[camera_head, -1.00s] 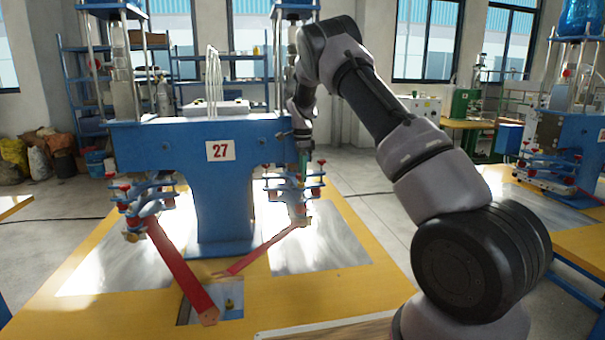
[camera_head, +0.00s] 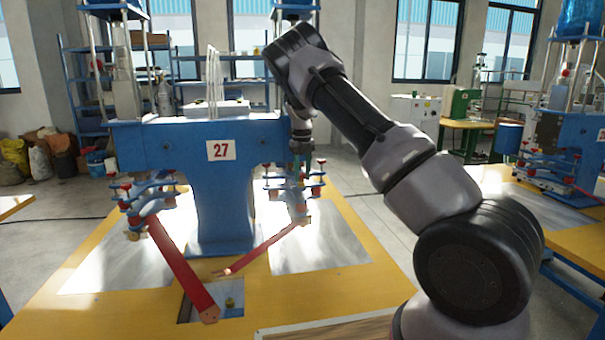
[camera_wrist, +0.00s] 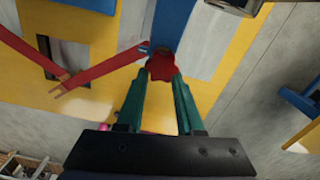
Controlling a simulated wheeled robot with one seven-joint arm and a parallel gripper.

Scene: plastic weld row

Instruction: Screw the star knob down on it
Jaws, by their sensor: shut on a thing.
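A red star knob (camera_wrist: 161,66) sits between the tips of my gripper's green fingers (camera_wrist: 162,78) in the wrist view. The gripper is shut on it. Under the knob is the blue end of the machine's part; the thread and its seat are hidden. In the head view my gripper (camera_head: 303,162) points down at the blue clamp stack (camera_head: 292,190) on the right side of the blue machine (camera_head: 222,180) marked 27. The held knob cannot be made out there.
A second clamp stack (camera_head: 148,198) stands at the machine's left side. Two red levers, a long one (camera_head: 182,268) and a thinner one (camera_head: 262,248), reach over the yellow table (camera_head: 100,315). Another blue machine (camera_head: 560,145) stands at the right.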

